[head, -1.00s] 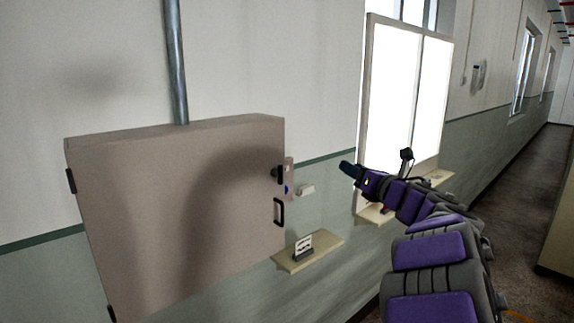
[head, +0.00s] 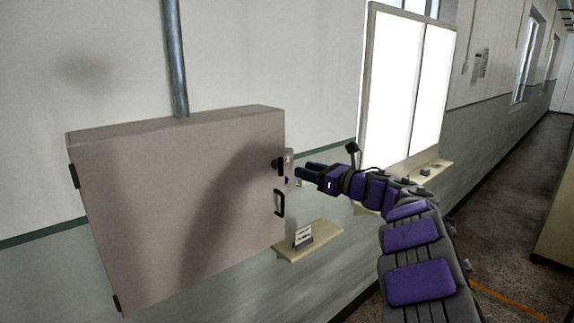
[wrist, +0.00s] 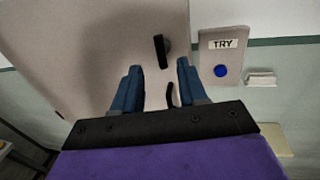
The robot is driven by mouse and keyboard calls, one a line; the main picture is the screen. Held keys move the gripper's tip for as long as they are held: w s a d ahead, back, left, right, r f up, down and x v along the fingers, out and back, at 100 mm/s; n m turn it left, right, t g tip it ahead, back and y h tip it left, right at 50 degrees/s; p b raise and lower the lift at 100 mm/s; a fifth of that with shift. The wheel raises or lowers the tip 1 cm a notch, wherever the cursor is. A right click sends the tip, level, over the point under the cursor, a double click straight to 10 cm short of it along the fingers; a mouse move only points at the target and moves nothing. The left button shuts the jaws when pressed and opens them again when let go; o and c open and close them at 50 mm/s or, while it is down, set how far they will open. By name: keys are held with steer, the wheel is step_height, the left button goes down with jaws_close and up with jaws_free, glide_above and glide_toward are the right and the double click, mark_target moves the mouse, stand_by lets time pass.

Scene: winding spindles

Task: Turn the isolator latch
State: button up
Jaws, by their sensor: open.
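The isolator latch (head: 279,166) is a small black handle on the right edge of a closed beige cabinet door (head: 180,200). In the wrist view the latch (wrist: 162,50) stands nearly upright, tilted slightly, on a round dark boss, just beyond my fingertips. My gripper (head: 306,174) is to the right of the latch in the head view, pointing left toward it. The fingers do not appear to touch the latch.
A black pull handle (head: 279,203) sits below the latch. A plate marked TRY with a blue button (wrist: 221,71) is right of the cabinet. A small shelf (head: 310,243) holds a card stand. A bright window (head: 405,85) is further right.

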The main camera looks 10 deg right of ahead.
mark_target(281, 166)
steer(key=x, duration=0.8)
steer(key=shift+p, duration=0.4)
steer(key=shift+c, duration=0.4)
steer(key=shift+s, duration=0.1)
jaws_close()
